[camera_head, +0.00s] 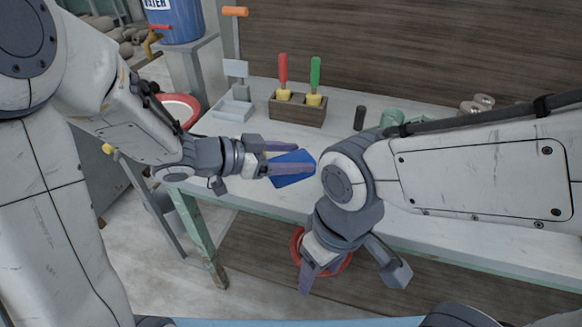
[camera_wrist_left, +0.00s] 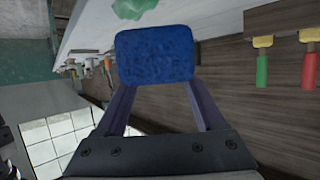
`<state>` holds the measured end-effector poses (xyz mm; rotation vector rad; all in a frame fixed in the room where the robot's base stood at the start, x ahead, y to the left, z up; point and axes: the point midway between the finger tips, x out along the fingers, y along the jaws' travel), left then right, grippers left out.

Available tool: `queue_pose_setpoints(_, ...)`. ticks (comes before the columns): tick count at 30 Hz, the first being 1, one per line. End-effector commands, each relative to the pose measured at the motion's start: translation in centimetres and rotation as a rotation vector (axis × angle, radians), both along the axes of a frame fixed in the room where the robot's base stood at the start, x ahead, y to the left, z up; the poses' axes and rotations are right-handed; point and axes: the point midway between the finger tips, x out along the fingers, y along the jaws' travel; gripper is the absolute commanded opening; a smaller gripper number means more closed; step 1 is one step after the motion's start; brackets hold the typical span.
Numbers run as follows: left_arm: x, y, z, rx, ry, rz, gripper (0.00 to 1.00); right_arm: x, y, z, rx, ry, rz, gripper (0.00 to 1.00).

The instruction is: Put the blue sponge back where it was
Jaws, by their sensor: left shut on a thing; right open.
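The blue sponge (camera_head: 292,168) is held in my left gripper (camera_head: 300,160), over the front part of the table (camera_head: 255,182). In the left wrist view the sponge (camera_wrist_left: 155,55) sits between the two fingertips of my left gripper (camera_wrist_left: 155,85), which are shut on it. My right gripper (camera_head: 350,285) is open and empty, low in front of the table's front edge and pointing down. My right arm hides part of the tabletop.
A wooden block (camera_head: 297,110) holds a red-handled and a green-handled tool. A grey tray stand (camera_head: 233,108) is left of it. A dark cylinder (camera_head: 360,118) and green lump (camera_head: 391,118) lie to the right. A red-rimmed basin (camera_head: 180,108) stands left, below a blue water barrel (camera_head: 183,18).

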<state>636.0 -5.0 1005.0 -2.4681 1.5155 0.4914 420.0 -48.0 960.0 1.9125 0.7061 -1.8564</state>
Motion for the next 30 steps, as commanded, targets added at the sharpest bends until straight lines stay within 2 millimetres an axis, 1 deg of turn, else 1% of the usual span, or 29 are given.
queue_pose_setpoints(1,1.0,0.2,-0.9,0.000,0.004,0.004,0.10,0.0,0.0,-0.3,0.000,0.000,0.000,0.64)
queue_pose_setpoints(9,7.2,0.4,-4.5,0.000,0.002,0.006,0.10,0.0,0.0,-0.7,0.000,0.000,0.000,0.64)
queue_pose_setpoints(13,9.3,0.3,-5.7,0.000,0.000,0.005,0.10,0.0,0.0,-0.7,0.000,0.000,0.000,0.64)
queue_pose_setpoints(15,10.0,0.2,-6.1,0.000,-0.001,0.004,0.10,0.0,0.0,-0.7,0.000,0.000,0.000,0.64)
queue_pose_setpoints(19,10.5,0.1,-6.8,0.001,0.001,0.004,0.10,0.0,0.0,-0.8,0.000,0.000,0.000,0.64)
queue_pose_setpoints(25,10.5,0.1,-9.8,0.001,0.003,0.002,0.10,0.0,0.0,-1.3,0.000,0.000,0.000,0.64)
queue_pose_setpoints(27,10.5,0.1,-10.3,0.000,0.001,0.003,0.10,0.0,0.0,-1.4,0.000,0.000,0.000,0.64)
queue_pose_setpoints(30,10.5,0.1,-10.3,0.000,-0.001,0.003,0.10,0.0,0.0,-1.4,0.000,0.000,0.000,0.64)
